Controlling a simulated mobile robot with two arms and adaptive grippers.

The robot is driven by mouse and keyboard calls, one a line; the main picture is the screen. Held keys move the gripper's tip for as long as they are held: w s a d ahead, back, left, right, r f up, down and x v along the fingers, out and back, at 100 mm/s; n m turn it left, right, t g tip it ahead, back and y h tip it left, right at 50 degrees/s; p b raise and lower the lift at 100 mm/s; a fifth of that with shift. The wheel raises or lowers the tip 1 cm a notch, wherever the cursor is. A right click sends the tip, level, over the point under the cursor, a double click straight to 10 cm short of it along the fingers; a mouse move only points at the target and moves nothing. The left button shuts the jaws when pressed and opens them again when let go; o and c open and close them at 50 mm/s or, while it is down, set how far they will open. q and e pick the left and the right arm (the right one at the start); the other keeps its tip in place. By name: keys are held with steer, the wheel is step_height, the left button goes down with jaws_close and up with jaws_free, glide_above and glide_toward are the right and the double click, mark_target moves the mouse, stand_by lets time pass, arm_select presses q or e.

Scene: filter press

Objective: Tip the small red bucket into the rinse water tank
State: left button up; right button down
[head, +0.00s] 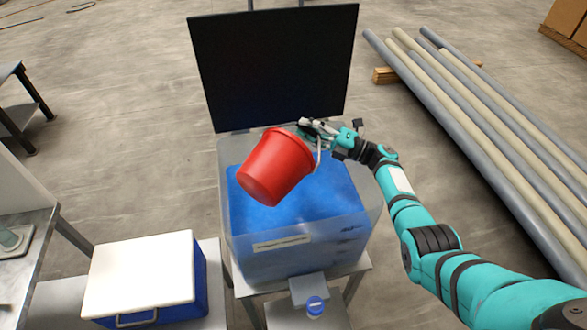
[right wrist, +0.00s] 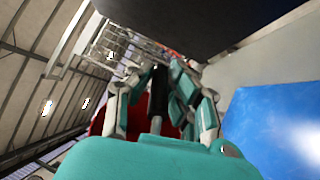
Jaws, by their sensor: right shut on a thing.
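The small red bucket (head: 275,168) hangs in the air over the rinse water tank (head: 300,255) in the head view. It is strongly tilted, with its base toward the lower left and its rim toward the upper right; its mouth and inside are hidden. My right gripper (head: 312,132) is shut on the bucket at its rim side. In the right wrist view, a strip of the red bucket (right wrist: 97,122) shows behind the gripper fingers (right wrist: 158,85). The tank is a translucent box with blue water and a front label. My left gripper is not in view.
A dark upright panel (head: 275,65) stands behind the tank. A blue cooler with a white lid (head: 140,270) sits left of the tank. Long pipes (head: 480,115) lie on the floor at right.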

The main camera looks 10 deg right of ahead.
steer(key=shift+w+d+f+m+y+b, duration=0.2)
steer(key=shift+d+f+m+y+b, duration=0.45)
steer(key=shift+b, duration=0.8)
stand_by(0.9)
steer(key=shift+s+a+r+b, duration=0.1)
steer(key=shift+a+r+b, duration=0.05)
steer(key=shift+b, duration=0.3)
